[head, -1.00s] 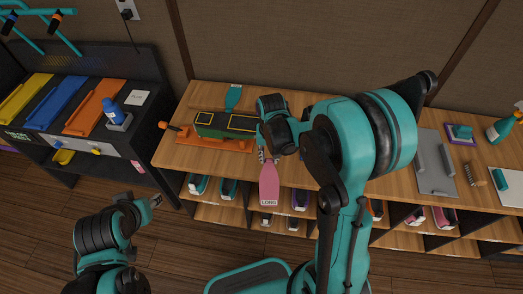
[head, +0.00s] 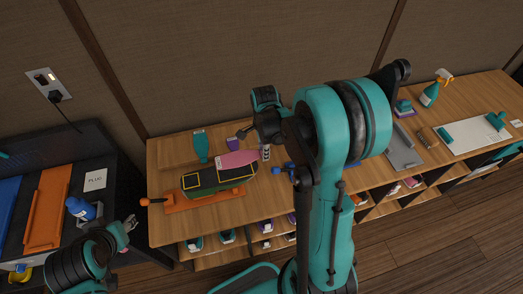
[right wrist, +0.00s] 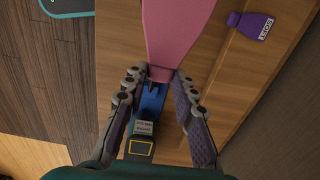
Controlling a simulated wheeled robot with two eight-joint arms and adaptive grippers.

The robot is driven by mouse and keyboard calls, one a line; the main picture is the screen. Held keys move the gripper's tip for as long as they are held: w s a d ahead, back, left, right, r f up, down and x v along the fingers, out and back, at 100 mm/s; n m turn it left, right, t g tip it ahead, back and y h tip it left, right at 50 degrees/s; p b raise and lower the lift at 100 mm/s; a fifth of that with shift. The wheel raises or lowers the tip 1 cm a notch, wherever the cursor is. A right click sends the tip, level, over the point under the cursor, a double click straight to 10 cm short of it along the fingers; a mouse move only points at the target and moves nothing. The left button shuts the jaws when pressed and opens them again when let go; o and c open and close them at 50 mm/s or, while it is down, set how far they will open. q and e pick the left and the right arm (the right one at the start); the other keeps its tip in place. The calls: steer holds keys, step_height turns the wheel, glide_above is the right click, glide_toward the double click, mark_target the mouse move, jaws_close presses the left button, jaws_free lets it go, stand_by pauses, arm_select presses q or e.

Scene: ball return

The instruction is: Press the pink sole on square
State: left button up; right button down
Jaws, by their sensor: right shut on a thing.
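My right gripper (head: 264,150) is shut on the narrow end of the pink sole (head: 237,159). The pink sole (right wrist: 178,25) stretches away from the fingers in the right wrist view. In the right wrist view, a dark block with one yellow square (right wrist: 141,148) sits by a blue part beyond the fingers. My left gripper (head: 129,224) is low at the left; its opening is unclear.
Grey and white boards, a spray bottle (head: 430,95) and shoe cubbies are to the right.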

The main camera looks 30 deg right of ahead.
step_height(320, 180, down, 6)
steer(key=b, duration=0.6)
steer(key=shift+f, duration=0.25)
steer(key=shift+f, duration=0.25)
stand_by(0.5)
steer(key=c, duration=1.1)
jaws_free()
steer(key=shift+c, duration=0.2)
